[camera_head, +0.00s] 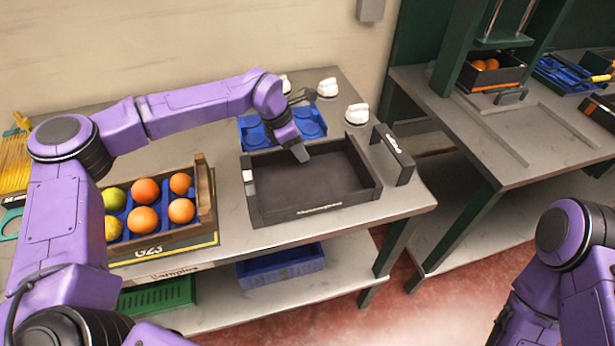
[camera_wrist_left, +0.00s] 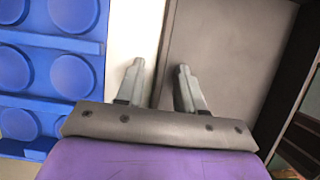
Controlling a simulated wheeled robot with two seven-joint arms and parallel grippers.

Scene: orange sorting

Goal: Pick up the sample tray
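A black open tray (camera_head: 315,185), empty inside, lies on the left table. Behind it lies a blue tray (camera_head: 249,140) with round recesses, partly hidden by my arm. A label that seems to read "Samples" is on the table's front edge; I cannot tell which tray it names. My left gripper (camera_head: 299,152) is at the black tray's back wall. My right gripper is out of view.
A wooden crate (camera_head: 205,205) marked G23 holds several oranges and yellow-green fruit at left. White knobs (camera_head: 357,113) and a black upright block (camera_head: 393,153) stand behind and right. A blue bin (camera_head: 280,268) and green basket (camera_head: 155,295) are below. Another table (camera_head: 530,140) stands right.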

